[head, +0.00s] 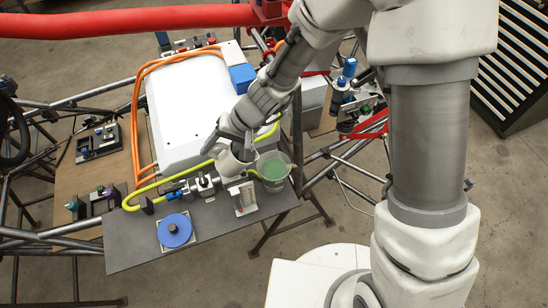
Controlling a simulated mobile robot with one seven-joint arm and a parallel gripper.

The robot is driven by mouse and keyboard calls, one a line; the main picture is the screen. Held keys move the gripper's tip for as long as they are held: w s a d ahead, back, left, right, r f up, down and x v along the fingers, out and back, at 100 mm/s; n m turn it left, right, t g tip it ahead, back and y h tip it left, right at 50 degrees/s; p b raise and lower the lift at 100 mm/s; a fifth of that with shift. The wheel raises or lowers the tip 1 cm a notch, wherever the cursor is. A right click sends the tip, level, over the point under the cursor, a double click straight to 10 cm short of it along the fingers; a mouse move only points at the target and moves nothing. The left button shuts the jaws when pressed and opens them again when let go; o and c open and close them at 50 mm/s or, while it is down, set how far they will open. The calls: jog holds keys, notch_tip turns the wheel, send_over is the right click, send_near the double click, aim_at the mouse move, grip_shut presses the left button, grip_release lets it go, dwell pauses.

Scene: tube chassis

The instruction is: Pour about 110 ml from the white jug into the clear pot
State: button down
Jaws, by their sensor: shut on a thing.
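The clear pot (274,171) stands near the right end of the dark bench plate, with pale green liquid visible in it. The white jug (232,168) is just to the left of the pot, close beside its rim. My gripper (236,146) is shut on the jug and partly covers its upper part. The jug looks tilted, but I cannot tell how far. I cannot see its contents or any stream between jug and pot.
A small white block with markings (243,198) stands in front of the jug. A blue disc (175,230), valve fittings (203,186) and a yellow hose (148,186) lie to the left. A large white case (185,105) fills the space behind. Chassis tubes surround the bench.

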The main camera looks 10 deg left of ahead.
jog(key=shift+a+r+p, duration=0.2)
jog(key=shift+a+p, duration=0.15)
jog(key=shift+p, duration=0.35)
jog(key=shift+a+f+h, duration=0.15)
jog(key=shift+f+h, duration=0.05)
jog(key=shift+h, duration=0.3)
jog(key=shift+s+a+r+p, duration=0.1)
jog(key=shift+p, duration=0.25)
dwell(0.8)
jog(key=shift+a, duration=0.1)
jog(key=shift+a+p, duration=0.15)
jog(key=shift+p, duration=0.2)
jog(key=shift+s+a+f+t+h, duration=0.15)
jog(key=shift+a+f+h, duration=0.5)
jog(key=shift+h, duration=0.35)
jog(key=shift+s+a+f+t+h, duration=0.1)
jog(key=shift+a+f+t+h, duration=0.1)
jog(key=shift+a+f+h, duration=0.6)
jog(key=shift+s+a+f+t+h, duration=0.25)
jog(key=shift+a+h, duration=0.35)
jog(key=shift+h, duration=0.6)
